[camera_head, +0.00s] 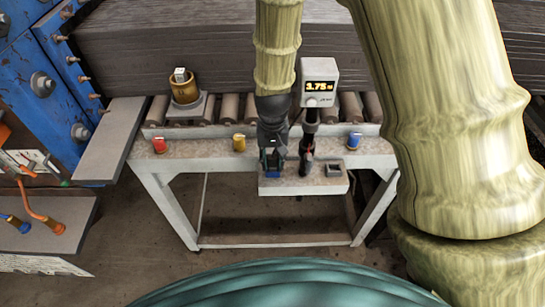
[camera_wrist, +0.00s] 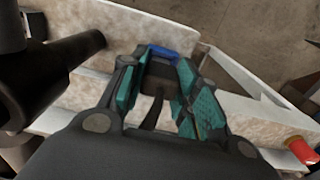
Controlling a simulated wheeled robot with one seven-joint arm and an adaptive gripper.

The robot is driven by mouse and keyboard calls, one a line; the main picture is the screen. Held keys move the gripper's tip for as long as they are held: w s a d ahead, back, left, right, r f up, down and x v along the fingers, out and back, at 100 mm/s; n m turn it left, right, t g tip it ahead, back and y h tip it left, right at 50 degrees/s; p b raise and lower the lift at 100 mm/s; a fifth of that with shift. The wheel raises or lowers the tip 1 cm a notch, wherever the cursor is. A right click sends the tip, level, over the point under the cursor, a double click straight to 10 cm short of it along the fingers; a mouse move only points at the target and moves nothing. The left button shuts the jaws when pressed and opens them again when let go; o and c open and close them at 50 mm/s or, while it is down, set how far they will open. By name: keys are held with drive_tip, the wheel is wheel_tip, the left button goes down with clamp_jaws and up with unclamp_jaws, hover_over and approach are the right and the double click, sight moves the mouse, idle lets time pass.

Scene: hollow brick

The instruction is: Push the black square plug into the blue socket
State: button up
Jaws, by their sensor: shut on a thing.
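My gripper (camera_head: 270,156) points down over the left end of the small pale block at the front of the bench. In the wrist view my gripper's (camera_wrist: 165,75) teal-padded fingers are shut on the black plug (camera_wrist: 154,80), with a dark strip, perhaps its cable, trailing toward me. The blue socket (camera_head: 272,174) shows just below the fingertips in the head view. Its blue edge (camera_wrist: 162,52) shows just beyond the plug in the wrist view. The plug is at the socket, but the fingers hide whether it sits inside or only above. In the head view the plug is mostly hidden.
A grey socket (camera_head: 334,170) sits on the block's right end. A dark upright tool with a display (camera_head: 320,87) stands close right of my gripper. Red (camera_head: 159,145), yellow (camera_head: 239,142) and blue (camera_head: 354,140) pieces stand along the bench. A roller conveyor lies behind.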

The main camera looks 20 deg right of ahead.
drive_tip(key=shift+f, duration=0.3)
drive_tip(key=o, duration=1.1)
wheel_tip(320, 180, up, 12)
idle(0.3)
idle(0.4)
